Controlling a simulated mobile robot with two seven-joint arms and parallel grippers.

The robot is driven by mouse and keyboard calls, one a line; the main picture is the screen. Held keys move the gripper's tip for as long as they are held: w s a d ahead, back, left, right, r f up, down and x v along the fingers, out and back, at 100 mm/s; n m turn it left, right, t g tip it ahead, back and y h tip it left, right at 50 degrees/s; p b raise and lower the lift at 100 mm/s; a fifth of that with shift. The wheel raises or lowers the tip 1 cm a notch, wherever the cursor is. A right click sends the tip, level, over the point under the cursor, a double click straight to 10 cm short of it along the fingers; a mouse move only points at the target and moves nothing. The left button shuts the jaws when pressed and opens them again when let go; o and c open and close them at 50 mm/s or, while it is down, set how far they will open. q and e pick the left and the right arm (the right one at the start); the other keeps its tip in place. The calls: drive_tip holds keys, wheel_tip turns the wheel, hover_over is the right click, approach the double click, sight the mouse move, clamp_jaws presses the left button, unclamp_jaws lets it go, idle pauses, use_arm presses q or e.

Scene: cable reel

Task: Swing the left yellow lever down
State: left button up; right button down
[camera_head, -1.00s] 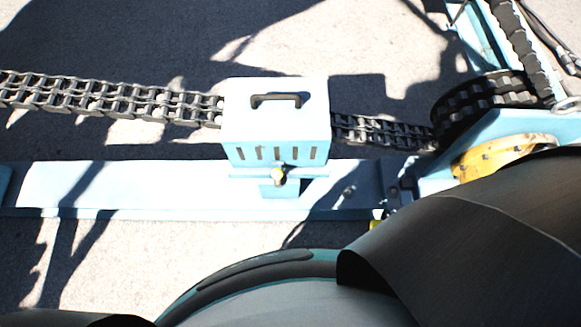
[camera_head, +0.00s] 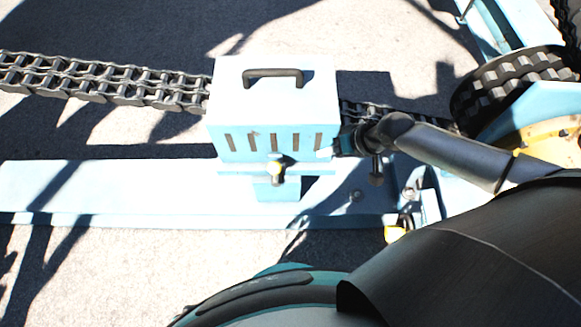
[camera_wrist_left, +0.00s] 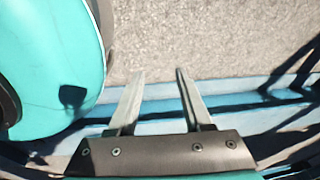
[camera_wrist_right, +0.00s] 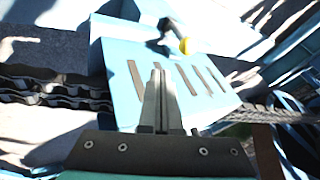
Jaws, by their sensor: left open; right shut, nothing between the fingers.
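A heavy chain (camera_head: 110,80) runs behind the box to a toothed wheel (camera_head: 510,85) on the right. A blue beam (camera_head: 100,185) lies under the box. Pavement in front is clear.

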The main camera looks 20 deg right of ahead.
sight(275, 174)
drive_tip(key=shift+a+r, duration=0.1)
idle(0.3)
use_arm(q)
drive_tip(key=w+d+r+b, duration=0.6)
drive_tip(key=w+d, duration=0.1)
drive_tip(key=w, duration=0.2)
drive_tip(key=shift+h, duration=0.4)
use_arm(e)
drive_tip(key=w+a+f, duration=0.4)
drive_tip(key=a+f, duration=0.3)
drive_tip(key=f, duration=0.2)
drive_tip(key=shift+a, duration=0.4)
use_arm(q)
drive_tip(key=shift+r, duration=0.1)
use_arm(e)
drive_tip(key=shift+w, duration=0.1)
